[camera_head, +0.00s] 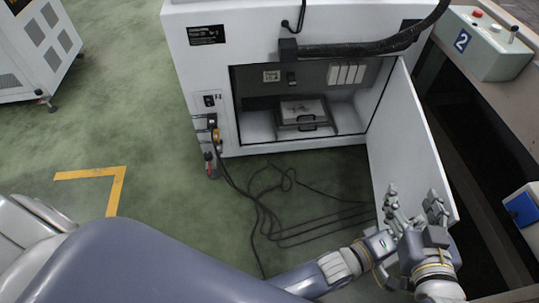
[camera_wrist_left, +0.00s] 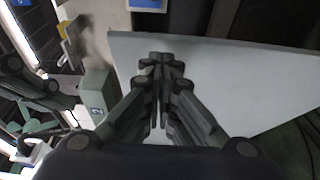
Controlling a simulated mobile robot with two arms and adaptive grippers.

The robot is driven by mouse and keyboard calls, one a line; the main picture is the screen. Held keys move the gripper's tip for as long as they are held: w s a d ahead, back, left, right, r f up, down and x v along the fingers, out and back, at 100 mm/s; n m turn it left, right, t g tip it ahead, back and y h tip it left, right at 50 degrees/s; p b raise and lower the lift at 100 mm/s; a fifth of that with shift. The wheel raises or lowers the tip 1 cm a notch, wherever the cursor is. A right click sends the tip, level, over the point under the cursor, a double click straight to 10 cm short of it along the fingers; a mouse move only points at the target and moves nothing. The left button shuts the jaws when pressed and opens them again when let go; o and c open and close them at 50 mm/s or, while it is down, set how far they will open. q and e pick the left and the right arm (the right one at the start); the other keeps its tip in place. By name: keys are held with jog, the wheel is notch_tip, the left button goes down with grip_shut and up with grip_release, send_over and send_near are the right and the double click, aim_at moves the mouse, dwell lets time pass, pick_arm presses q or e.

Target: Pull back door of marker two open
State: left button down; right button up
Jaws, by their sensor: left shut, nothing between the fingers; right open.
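The back door (camera_head: 402,135) of the white machine (camera_head: 270,30) is a flat white panel hinged at the opening's right side. It stands wide open, swung out toward me. My left gripper (camera_head: 398,232) is shut and empty near the door's lower free corner, partly hidden by my right gripper. In the left wrist view its closed fingers (camera_wrist_left: 161,62) show in front of the white door panel (camera_wrist_left: 235,85); I cannot tell whether they touch it. My right gripper (camera_head: 414,200) is open and empty, its spread fingers overlapping the door in the head view.
A control box marked 2 (camera_head: 484,42) sits on the conveyor side at right; it also shows in the left wrist view (camera_wrist_left: 95,100). Black cables (camera_head: 275,205) lie on the floor before the machine. A tray-like unit (camera_head: 304,112) sits inside.

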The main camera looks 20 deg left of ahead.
pick_arm(q)
jog(key=v, duration=1.2)
